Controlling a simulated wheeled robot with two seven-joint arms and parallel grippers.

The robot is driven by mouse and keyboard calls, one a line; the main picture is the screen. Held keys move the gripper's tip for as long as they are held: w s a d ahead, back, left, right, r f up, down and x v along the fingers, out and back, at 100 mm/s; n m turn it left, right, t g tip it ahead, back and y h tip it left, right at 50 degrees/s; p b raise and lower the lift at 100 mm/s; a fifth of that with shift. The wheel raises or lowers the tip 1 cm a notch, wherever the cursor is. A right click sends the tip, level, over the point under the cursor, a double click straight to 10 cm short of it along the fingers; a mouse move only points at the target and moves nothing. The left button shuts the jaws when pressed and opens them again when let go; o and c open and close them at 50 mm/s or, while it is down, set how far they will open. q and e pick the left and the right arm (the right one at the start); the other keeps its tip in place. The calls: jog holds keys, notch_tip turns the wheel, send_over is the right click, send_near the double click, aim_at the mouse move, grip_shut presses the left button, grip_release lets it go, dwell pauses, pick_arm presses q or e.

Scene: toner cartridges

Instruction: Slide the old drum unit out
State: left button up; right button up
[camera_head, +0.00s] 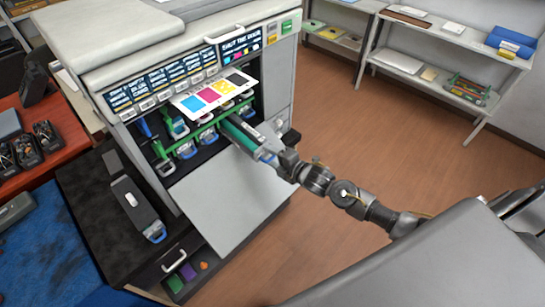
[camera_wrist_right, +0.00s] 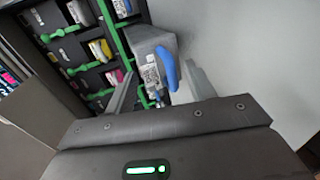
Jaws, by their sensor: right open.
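The printer (camera_head: 190,75) stands with its front door (camera_head: 230,195) folded down. A long drum unit (camera_head: 243,134), green and grey, sticks partly out of the rightmost slot, over the door. Its grey end (camera_wrist_right: 150,50) with a blue handle (camera_wrist_right: 168,68) shows in the right wrist view. My right gripper (camera_head: 274,158) is at this outer end. Its jaws (camera_wrist_right: 158,88) are open, one finger on each side of the unit's end; contact is not clear. My left gripper is not in view.
Other slots with green levers and blue handles (camera_head: 187,151) lie left of the unit. Another dark unit (camera_head: 138,208) lies on the black cabinet top (camera_head: 85,190). An open drawer (camera_head: 175,258) is below. Shelves (camera_head: 440,50) stand at the back right; the floor between is clear.

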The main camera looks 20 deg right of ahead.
dwell(0.5)
jog(key=shift+s+d+r+p, duration=0.15)
jog(key=shift+s+d+p, duration=0.05)
jog(key=shift+s+p, duration=0.2)
jog(key=p+v, duration=0.3)
jog(key=v, duration=0.3)
dwell(0.5)
